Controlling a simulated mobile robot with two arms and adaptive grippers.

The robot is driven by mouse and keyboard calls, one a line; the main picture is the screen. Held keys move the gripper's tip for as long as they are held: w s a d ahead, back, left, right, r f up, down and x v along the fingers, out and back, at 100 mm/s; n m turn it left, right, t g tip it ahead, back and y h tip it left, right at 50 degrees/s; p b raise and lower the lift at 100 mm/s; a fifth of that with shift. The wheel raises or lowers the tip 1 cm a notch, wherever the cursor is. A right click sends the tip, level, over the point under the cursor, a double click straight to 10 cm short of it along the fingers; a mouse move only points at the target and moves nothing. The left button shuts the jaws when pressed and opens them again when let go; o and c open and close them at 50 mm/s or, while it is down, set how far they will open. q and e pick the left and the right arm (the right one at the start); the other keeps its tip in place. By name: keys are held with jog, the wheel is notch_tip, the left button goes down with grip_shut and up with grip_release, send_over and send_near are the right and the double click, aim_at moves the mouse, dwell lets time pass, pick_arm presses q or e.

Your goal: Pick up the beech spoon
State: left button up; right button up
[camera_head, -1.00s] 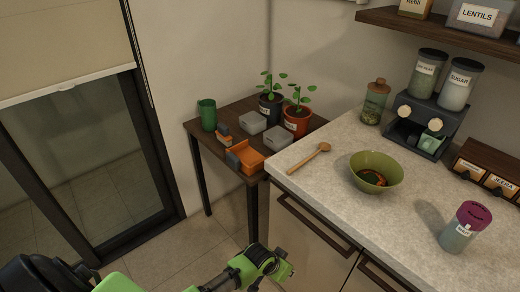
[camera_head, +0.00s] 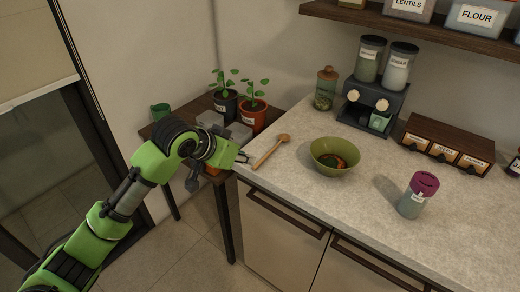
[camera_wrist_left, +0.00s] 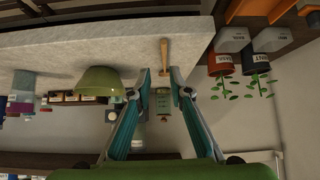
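The beech spoon (camera_head: 270,151) lies on the light stone counter near its left edge, its round head toward the back. My left gripper (camera_head: 244,158) is at the counter's left edge, just left of the spoon's handle end. In the left wrist view my left gripper (camera_wrist_left: 160,74) has its fingers spread apart, with nothing between them. The spoon also shows there (camera_wrist_left: 165,50), ahead of the fingertips and roughly in line with the gap. My right gripper is not in view.
A green bowl (camera_head: 335,157) stands right of the spoon, and a purple-lidded shaker (camera_head: 418,194) farther right. A glass jar (camera_head: 326,88) and a dark dispenser (camera_head: 373,107) stand at the back. Potted plants (camera_head: 252,115) stand on the wooden side table behind my left arm.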

pick_arm(q)
jog(key=r, duration=0.1)
send_near(265, 156)
jog(key=shift+w+d+f+p, duration=0.2)
jog(key=shift+w+d+f, duration=0.05)
jog(key=shift+f, duration=0.35)
jog(key=shift+w+d+f+p, duration=0.2)
jog(key=shift+d+f, duration=0.1)
jog(key=shift+f, duration=0.3)
jog(key=shift+w+r+p+x, duration=0.1)
jog(key=shift+w+p+x, duration=0.1)
jog(key=shift+x, duration=0.6)
jog(key=shift+w+r+p+x, duration=0.1)
jog(key=shift+p+x, duration=0.05)
jog(key=shift+x, duration=0.6)
jog(key=shift+w+r+p+x, duration=0.1)
jog(key=shift+r+p+x, duration=0.1)
jog(key=shift+x, duration=0.6)
jog(key=shift+w+d+f, duration=0.15)
jog(key=shift+w+f, duration=0.1)
jog(key=shift+f, duration=0.1)
grip_shut()
